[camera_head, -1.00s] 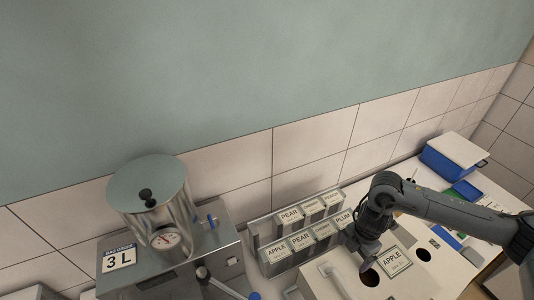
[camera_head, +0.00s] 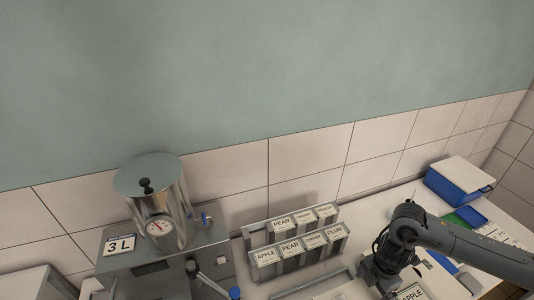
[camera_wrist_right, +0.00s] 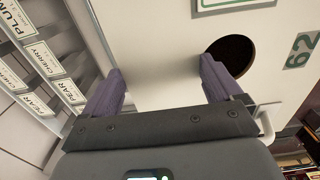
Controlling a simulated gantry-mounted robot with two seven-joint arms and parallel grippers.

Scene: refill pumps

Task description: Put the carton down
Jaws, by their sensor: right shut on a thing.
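My right gripper (camera_head: 382,284) is low at the bottom right of the head view, over the white top of a unit. In the right wrist view its two purple fingers (camera_wrist_right: 160,84) are shut on the carton (camera_wrist_right: 155,50), which shows as a plain pale face between them. The carton is hard to tell from the white top behind it, and I cannot tell whether its base touches that top. My left gripper is not in view.
A round dark hole (camera_wrist_right: 232,54) and a "62" mark (camera_wrist_right: 302,50) lie right of the fingers. A rack with fruit labels (camera_head: 297,240) stands left of my right gripper. A steel tank (camera_head: 157,205) is at left, a blue box (camera_head: 459,182) at back right.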

